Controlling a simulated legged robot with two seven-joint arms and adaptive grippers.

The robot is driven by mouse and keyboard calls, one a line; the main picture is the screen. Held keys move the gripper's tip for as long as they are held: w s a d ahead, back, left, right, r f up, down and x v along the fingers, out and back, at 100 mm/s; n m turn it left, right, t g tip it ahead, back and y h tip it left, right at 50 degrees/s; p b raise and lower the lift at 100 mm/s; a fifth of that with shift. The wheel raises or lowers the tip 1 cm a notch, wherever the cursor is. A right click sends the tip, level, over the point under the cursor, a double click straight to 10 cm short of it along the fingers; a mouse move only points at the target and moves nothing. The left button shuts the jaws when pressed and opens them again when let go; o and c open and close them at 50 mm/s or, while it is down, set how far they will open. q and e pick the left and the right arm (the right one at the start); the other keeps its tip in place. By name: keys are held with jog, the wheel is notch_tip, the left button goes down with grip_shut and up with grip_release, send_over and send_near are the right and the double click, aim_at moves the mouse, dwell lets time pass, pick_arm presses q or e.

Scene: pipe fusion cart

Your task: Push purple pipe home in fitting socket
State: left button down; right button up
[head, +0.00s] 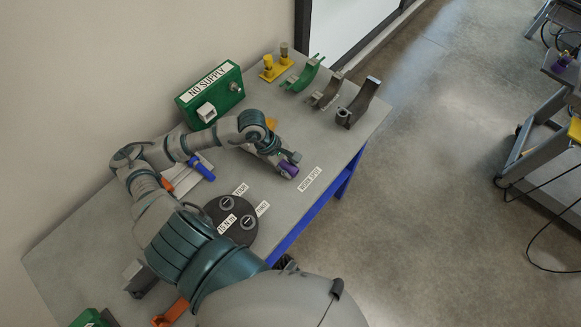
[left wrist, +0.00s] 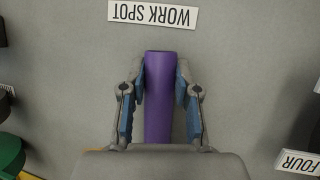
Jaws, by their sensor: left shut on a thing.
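The purple pipe (head: 289,169) is at the end of my left arm, above or on the grey table near the WORK SPOT label. My left gripper (head: 285,160) is shut on it. In the left wrist view the purple pipe (left wrist: 161,97) lies lengthwise between the two blue-grey fingers of the left gripper (left wrist: 161,78), with its far end just past the fingertips. I cannot tell whether the pipe touches the table. I cannot make out the fitting or its socket in either view. My right gripper is not in view.
The WORK SPOT label (head: 310,179) lies beside the pipe. A dark round disc (head: 231,222) with labels stands nearer me. A green NO SUPPLY box (head: 210,94), yellow pegs (head: 274,68) and curved green, brown and grey holders (head: 358,103) stand at the back. The right table edge is close.

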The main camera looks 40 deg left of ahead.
pick_arm(q)
jog(key=shift+a, duration=0.3)
jog(key=c, duration=0.8)
grip_release()
jog(key=shift+o, duration=0.2)
jog(key=v, duration=0.6)
jog(key=shift+a, duration=0.2)
jog(key=shift+v, duration=0.85)
jog(key=shift+d+r, duration=0.15)
jog(key=shift+r, duration=0.05)
